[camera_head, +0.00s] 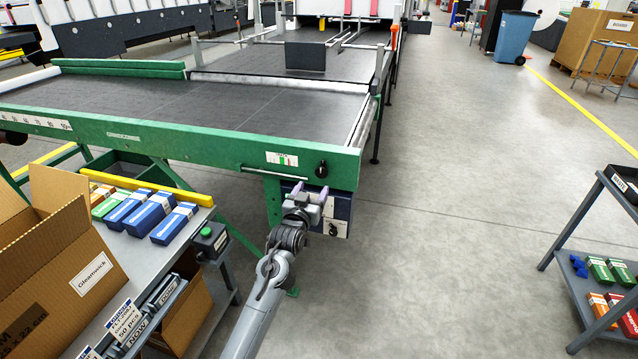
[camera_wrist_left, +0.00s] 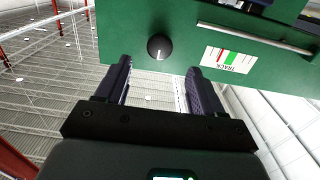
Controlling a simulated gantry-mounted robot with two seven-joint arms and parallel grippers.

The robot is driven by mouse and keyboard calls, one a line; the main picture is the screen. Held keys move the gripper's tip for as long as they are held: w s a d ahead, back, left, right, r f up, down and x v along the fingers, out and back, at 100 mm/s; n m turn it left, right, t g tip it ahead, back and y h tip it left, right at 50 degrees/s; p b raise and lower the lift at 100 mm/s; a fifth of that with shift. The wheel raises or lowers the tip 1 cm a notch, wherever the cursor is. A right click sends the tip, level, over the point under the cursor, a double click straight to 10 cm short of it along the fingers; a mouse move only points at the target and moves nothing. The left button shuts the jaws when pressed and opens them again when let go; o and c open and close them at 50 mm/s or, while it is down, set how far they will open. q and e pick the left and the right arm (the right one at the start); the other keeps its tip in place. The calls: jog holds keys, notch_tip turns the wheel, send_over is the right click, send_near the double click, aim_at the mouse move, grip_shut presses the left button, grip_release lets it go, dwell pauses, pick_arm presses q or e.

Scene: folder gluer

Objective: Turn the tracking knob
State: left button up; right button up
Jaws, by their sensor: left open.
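The tracking knob (camera_head: 321,169) is a black round knob on the green side rail of the conveyor, near its right end. A white label with green and red marks (camera_head: 282,159) is left of it. My right gripper is not in view.
A dark blue control box (camera_head: 337,215) with a black knob hangs under the rail, close behind my left gripper. A grey table (camera_head: 226,215) with cartons, small boxes and a green button box stands at left. The floor to the right is clear up to a shelf cart (camera_head: 590,210).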

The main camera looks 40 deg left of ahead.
aim_at(321, 174)
pick_arm(q)
jog(key=b+x, duration=0.2)
jog(key=x, duration=0.3)
jog(key=shift+w+a+f, duration=0.1)
jog(key=shift+w, duration=0.05)
jog(key=shift+b+x, duration=0.6)
jog(key=shift+x, duration=0.45)
jog(key=c, duration=1)
jog(key=shift+r+n+p, duration=0.25)
jog(key=shift+n+p, duration=0.15)
jog(key=shift+p, duration=0.4)
jog(key=n+p, duration=0.2)
jog(key=p, duration=0.1)
jog(key=shift+n+p, duration=0.3)
jog(key=shift+p, duration=0.05)
jog(key=shift+f+n+p, duration=0.15)
jog(key=shift+n+p, duration=1)
jog(key=shift+n, duration=0.15)
